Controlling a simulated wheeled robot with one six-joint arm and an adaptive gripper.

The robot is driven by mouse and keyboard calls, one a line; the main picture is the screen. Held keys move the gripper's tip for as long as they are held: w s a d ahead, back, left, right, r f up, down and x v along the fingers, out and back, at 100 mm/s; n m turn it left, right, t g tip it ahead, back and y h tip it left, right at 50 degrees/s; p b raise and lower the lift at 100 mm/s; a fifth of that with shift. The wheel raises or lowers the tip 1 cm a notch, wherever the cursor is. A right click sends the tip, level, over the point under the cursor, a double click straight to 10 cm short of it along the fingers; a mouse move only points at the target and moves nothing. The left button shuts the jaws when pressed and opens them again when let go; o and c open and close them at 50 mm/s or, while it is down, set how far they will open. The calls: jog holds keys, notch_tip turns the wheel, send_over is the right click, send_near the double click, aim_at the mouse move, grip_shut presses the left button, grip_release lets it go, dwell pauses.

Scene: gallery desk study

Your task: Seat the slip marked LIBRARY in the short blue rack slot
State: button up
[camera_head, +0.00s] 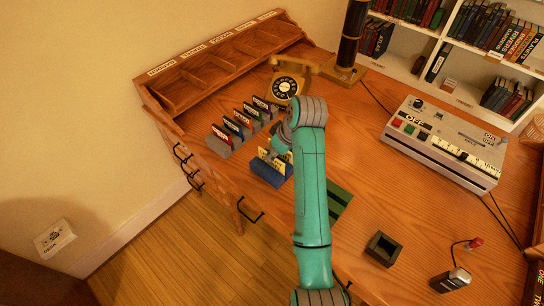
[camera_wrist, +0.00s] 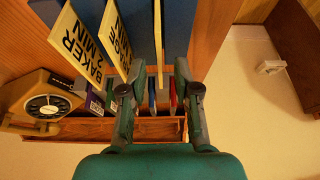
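The short blue rack (camera_head: 268,176) stands near the desk's left edge, with yellow slips upright in it. I cannot make out the word LIBRARY on any slip. My gripper (camera_wrist: 157,75) is over the blue rack, its fingers apart on both sides of the edge-on slip, with visible gaps. In the head view my arm partly covers the rack and gripper (camera_head: 279,145).
A grey rack (camera_head: 222,150) with several coloured cards stands behind the blue rack. A rotary telephone (camera_head: 287,86) is beyond it. A green tray (camera_head: 338,200) lies right of my arm. A small dark box (camera_head: 383,249) and a control console (camera_head: 445,145) stand further right.

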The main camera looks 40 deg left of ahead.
jog(key=v, duration=0.8)
dwell(0.4)
